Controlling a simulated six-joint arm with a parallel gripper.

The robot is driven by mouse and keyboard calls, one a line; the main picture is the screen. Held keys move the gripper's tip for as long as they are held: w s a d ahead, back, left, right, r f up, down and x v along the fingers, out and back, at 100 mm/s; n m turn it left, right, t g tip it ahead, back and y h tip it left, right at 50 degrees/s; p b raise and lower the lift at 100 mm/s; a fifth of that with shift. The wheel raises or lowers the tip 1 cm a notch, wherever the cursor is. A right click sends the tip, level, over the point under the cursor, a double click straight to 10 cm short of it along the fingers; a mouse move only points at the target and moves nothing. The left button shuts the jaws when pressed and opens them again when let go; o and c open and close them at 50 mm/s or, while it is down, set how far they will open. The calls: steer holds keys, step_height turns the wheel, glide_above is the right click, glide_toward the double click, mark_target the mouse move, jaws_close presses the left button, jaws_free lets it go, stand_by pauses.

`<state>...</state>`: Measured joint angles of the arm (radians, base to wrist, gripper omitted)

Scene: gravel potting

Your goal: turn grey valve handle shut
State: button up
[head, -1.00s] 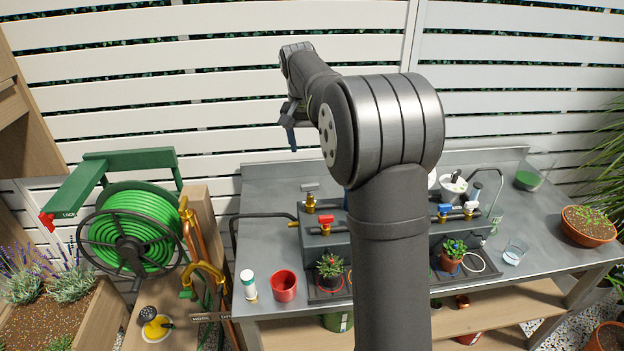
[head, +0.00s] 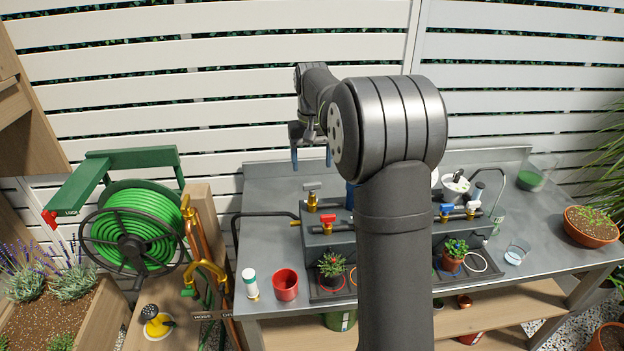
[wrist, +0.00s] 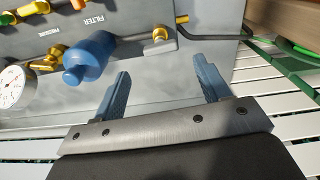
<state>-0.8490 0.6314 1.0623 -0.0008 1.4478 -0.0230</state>
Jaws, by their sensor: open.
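The grey valve handle (head: 312,186) is a short flat bar on top of an upright brass valve (head: 312,204), at the left back of the grey manifold box. My gripper (head: 311,160) is open and empty, with its blue fingers pointing down above and behind the handle, apart from it. In the wrist view my gripper's fingers (wrist: 162,75) are spread with nothing between them.
A red-handled valve (head: 326,225) is just in front. A blue filter housing (wrist: 90,57) and a round gauge (wrist: 12,88) stand left of the fingers in the wrist view. A bent dark pipe (head: 262,214) is left of the manifold. A red cup (head: 286,284) stands at the front.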

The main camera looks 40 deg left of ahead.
mark_target(312, 183)
step_height(312, 183, down, 6)
steer(key=shift+f, duration=0.15)
steer(key=shift+c, duration=0.2)
